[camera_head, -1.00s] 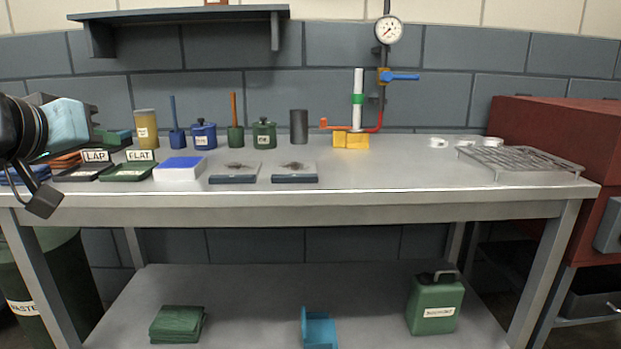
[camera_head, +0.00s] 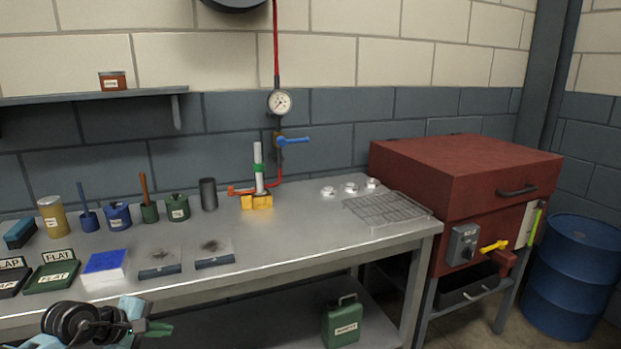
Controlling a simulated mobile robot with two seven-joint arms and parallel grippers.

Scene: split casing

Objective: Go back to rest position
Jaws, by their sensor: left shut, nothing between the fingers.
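My left gripper (camera_head: 158,328) is at the bottom left of the head view, in front of the bench's front edge. Its fingers point to the right and are shut with nothing between them. It is apart from the things on the bench (camera_head: 310,240). The white block with a blue top (camera_head: 105,266) and the green FLAT tray (camera_head: 52,276) lie on the bench just beyond the arm. My right gripper is not in view.
Two dark-edged plates (camera_head: 160,262), several pots and a yellow-based stand (camera_head: 257,201) are on the bench. A wire rack (camera_head: 388,208) lies at its right end. A red oven (camera_head: 465,180) and a blue drum (camera_head: 572,275) stand right. The bench's front middle is clear.

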